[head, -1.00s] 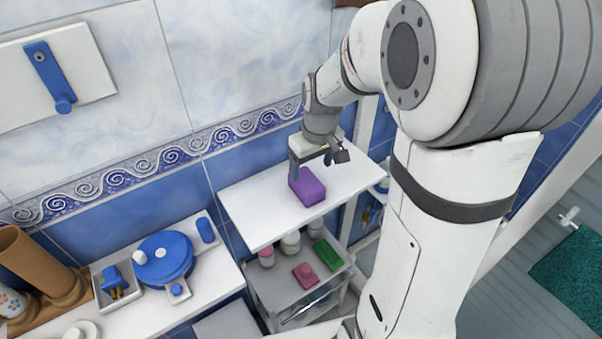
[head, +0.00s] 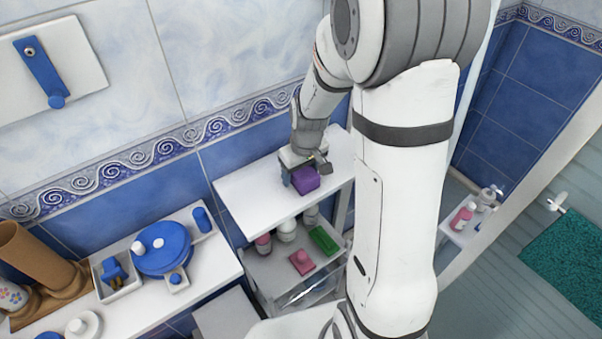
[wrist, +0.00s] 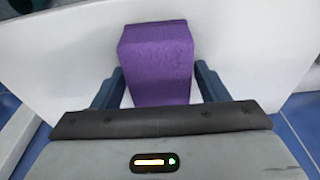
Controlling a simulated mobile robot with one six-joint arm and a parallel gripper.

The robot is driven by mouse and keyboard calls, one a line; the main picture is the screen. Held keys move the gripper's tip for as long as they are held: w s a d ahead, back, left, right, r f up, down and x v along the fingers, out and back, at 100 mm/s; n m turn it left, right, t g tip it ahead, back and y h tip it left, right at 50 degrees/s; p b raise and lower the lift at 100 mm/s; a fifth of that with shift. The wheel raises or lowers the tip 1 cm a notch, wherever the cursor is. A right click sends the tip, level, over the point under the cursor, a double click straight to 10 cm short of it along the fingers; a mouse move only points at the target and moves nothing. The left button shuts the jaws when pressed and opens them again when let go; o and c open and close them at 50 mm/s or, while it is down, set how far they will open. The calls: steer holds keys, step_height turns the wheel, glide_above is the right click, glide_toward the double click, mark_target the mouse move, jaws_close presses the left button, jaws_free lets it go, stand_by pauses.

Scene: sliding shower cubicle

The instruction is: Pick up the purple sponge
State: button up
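The purple sponge (head: 305,181) lies on the white top shelf (head: 250,203) against the tiled wall. In the wrist view the sponge (wrist: 158,62) stands between the two blue fingers of my gripper (wrist: 158,85), with a narrow gap on each side. In the head view my gripper (head: 304,178) is down at the sponge, and its fingers partly hide it. The fingers are open around the sponge, which still rests on the shelf.
A lower shelf holds a green block (head: 323,240), a pink block (head: 302,262) and several bottles. A counter at left carries a blue round container (head: 162,248) and a white tray (head: 117,276). The shelf left of the sponge is bare.

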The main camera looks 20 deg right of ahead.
steer(key=c, duration=0.9)
steer(key=shift+o, duration=0.2)
step_height(320, 180, up, 10)
steer(key=shift+r+b, duration=0.1)
steer(key=shift+b, duration=0.3)
